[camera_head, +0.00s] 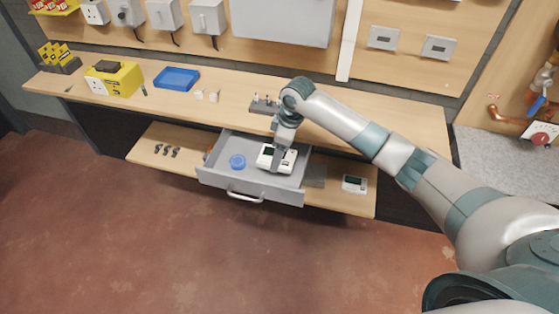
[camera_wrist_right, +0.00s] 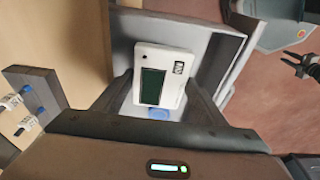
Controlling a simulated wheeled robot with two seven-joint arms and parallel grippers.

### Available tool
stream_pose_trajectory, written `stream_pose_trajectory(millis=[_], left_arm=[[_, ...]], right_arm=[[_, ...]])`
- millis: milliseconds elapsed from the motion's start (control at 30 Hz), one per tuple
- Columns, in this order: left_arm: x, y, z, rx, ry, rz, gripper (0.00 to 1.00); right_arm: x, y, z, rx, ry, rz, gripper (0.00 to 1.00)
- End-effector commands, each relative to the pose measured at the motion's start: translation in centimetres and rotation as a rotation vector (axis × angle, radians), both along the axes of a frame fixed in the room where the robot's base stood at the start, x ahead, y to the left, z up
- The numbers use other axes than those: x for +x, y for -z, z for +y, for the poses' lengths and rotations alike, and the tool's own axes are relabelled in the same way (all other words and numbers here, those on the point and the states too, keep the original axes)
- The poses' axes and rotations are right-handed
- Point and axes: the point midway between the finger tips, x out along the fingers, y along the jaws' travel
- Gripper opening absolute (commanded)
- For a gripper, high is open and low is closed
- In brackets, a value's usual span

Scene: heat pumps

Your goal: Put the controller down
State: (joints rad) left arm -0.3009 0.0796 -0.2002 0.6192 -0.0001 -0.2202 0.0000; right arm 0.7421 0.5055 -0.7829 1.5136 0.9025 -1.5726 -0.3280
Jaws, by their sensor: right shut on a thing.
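The white controller (camera_head: 267,157) with a dark screen shows over the open grey drawer (camera_head: 208,178). In the right wrist view the controller (camera_wrist_right: 168,62) sits between the fingers of my right gripper (camera_wrist_right: 160,92), screen facing the camera. My right gripper (camera_head: 278,160) reaches down over the drawer and is shut on the controller. I cannot tell whether the controller touches the drawer floor. A second white device with a dark screen (camera_head: 355,184) lies on the lower shelf, right of the drawer.
A round blue item (camera_head: 237,161) lies in the drawer, left of the controller. The drawer handle (camera_head: 245,196) faces the open floor. Several small dark parts (camera_head: 167,151) lie on the lower shelf. A blue tray (camera_head: 177,79) and a yellow box (camera_head: 115,80) stand on the bench top.

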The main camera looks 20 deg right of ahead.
Motion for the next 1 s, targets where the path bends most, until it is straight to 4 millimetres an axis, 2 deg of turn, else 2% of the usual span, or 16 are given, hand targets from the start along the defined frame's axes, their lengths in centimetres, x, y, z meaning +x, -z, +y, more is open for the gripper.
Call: stream_pose_trajectory(millis=[133,400,800,833,867,1000], left_arm=[[0.0,-0.6,0.0,0.000,0.000,0.000,0.28],[0.1,-1.7,0.0,0.000,0.000,-0.001,0.28],[0.1,-1.6,0.0,0.000,0.000,-0.002,0.28],[0.1,-1.6,0.0,0.000,0.000,-0.002,0.28],[0.2,-1.6,0.0,0.000,0.000,-0.002,0.28],[0.2,-1.6,0.0,0.000,0.000,-0.002,0.28]], right_arm=[[0.0,0.7,0.0,0.001,0.002,0.002,0.42],[-0.1,3.6,0.0,0.001,0.001,0.001,0.42],[0.0,4.2,0.0,-0.001,0.000,-0.001,0.42],[-0.1,4.2,0.0,-0.001,0.000,-0.001,0.70],[0.0,4.2,0.0,-0.001,-0.001,-0.001,0.73],[-0.1,4.2,0.0,0.000,0.000,0.000,0.73]])
